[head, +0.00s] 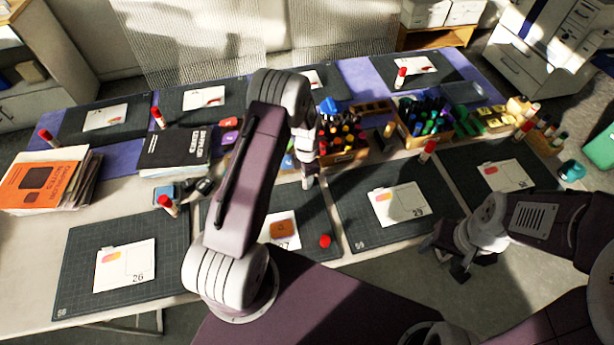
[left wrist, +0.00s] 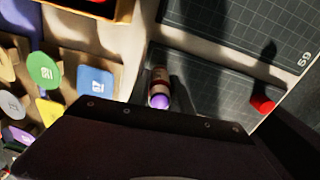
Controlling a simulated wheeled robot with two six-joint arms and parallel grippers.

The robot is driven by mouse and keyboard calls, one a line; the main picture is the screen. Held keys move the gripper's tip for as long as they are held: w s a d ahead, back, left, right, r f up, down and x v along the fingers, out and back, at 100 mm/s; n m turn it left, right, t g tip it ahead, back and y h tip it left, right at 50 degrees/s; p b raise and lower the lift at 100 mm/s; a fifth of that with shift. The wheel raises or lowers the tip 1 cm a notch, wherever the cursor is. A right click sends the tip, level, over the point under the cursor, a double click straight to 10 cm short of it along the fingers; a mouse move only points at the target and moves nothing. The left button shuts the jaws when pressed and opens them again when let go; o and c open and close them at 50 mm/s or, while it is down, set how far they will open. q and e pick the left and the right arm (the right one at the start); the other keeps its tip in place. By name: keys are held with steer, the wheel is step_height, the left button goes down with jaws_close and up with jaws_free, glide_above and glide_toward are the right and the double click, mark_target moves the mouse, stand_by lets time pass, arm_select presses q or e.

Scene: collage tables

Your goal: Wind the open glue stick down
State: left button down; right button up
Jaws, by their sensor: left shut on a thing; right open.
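The open glue stick (left wrist: 159,88) shows in the left wrist view with its purple glue end towards the camera, at the edge of my dark gripper body. In the head view my left gripper (head: 306,165) points down over the back of the middle front mat and is shut on the glue stick (head: 308,182). My arm and gripper hide much of it. A loose red cap (head: 325,241) lies on that mat, and it also shows in the left wrist view (left wrist: 262,103). My right gripper (head: 462,265) is open and empty near the table's front edge.
Several capped glue sticks stand around, one by the left front mat (head: 167,204) and one behind the right mat (head: 428,151). Caddies of markers (head: 345,156) stand behind my left gripper. A book stack (head: 45,180) sits at far left.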

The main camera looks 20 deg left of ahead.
arm_select(q)
steer(key=n, duration=0.6)
stand_by(0.4)
steer(key=c, duration=1)
jaws_free()
